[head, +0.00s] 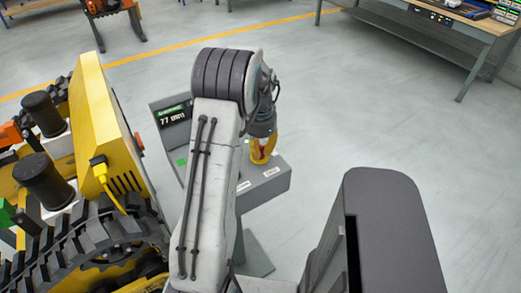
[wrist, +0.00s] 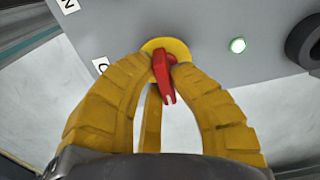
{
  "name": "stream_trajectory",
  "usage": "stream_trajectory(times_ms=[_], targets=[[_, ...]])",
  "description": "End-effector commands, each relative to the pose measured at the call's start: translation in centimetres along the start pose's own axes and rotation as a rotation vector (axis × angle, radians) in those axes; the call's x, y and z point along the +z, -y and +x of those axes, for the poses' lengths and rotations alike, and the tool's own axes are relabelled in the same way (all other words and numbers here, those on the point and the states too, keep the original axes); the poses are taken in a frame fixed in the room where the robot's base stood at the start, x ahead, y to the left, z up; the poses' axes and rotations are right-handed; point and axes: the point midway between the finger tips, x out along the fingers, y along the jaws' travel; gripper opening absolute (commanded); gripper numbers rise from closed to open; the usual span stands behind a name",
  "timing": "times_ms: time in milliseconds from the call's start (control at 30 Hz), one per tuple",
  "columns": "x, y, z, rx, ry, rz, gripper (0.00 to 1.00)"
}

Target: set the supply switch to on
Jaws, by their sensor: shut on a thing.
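The supply switch is a red handle (wrist: 164,78) on a yellow round plate (wrist: 166,48), set in a grey console panel (wrist: 210,28). The handle's white-marked end points down and slightly right in the wrist view. Two white labels, one with a partly visible N (wrist: 68,5) and one partly covered by a finger (wrist: 101,66), lie to the left.
A lit green-white lamp (wrist: 237,45) and a dark round part (wrist: 304,42) are right of the switch. A yellow tracked carrier (head: 100,130) stands close on the left. Open floor (head: 400,120) lies to the right.

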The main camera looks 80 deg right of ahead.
Motion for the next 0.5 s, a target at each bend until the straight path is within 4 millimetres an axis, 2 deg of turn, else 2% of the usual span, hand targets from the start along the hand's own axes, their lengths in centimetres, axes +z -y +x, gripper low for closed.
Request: stream_trajectory(times_ms=[200,233,500], targets=[[0.05,-0.08,0.14,0.003,0.003,0.0,0.0],[0.05,-0.08,0.14,0.003,0.003,0.0,0.19],[0.02,-0.04,0.07,0.001,0.001,-0.001,0.43]])
